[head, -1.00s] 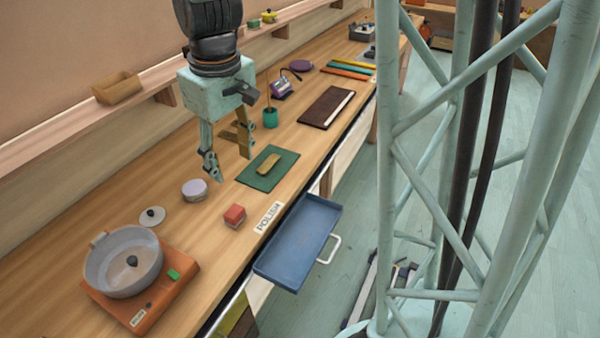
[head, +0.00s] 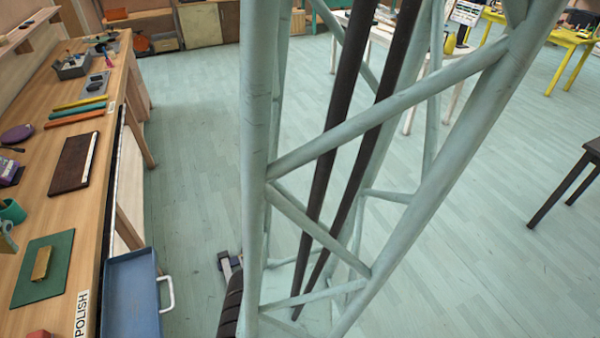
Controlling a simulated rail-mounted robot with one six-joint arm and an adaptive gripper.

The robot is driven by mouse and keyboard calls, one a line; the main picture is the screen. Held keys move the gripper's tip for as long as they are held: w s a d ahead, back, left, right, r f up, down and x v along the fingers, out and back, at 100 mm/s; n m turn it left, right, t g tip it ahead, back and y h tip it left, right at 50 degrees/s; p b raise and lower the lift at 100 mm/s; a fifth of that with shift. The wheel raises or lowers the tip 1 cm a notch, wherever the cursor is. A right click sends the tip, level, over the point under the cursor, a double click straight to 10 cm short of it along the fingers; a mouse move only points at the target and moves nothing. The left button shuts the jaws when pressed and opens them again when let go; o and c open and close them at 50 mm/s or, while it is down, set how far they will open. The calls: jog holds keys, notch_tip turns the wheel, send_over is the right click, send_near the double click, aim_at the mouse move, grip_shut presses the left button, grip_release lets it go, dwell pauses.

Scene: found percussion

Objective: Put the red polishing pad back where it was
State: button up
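A small red block (head: 40,334), which looks like the red polishing pad, is cut off by the bottom edge of the head view. It sits on the wooden bench to the left of the POLISH label (head: 82,314). Beyond it lies a green mat (head: 30,284) with a tan block (head: 42,263) on it. An open blue drawer (head: 132,295) sticks out from the bench front, right of the label.
A dark brown board (head: 72,163), coloured strips (head: 75,113) and a purple disc (head: 16,134) lie farther along the bench. My lattice column fills the middle of the view. Open floor (head: 200,150) lies right of the bench. A dark stool (head: 575,170) stands far right.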

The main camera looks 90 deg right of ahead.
jog(key=s+r+m+t, duration=0.1)
jog(key=s+r, duration=0.3)
jog(key=s, duration=1.1)
jog(key=shift+r+m, duration=0.15)
jog(key=shift+m, duration=0.25)
jog(key=shift+w, duration=0.15)
jog(key=shift+a, duration=0.1)
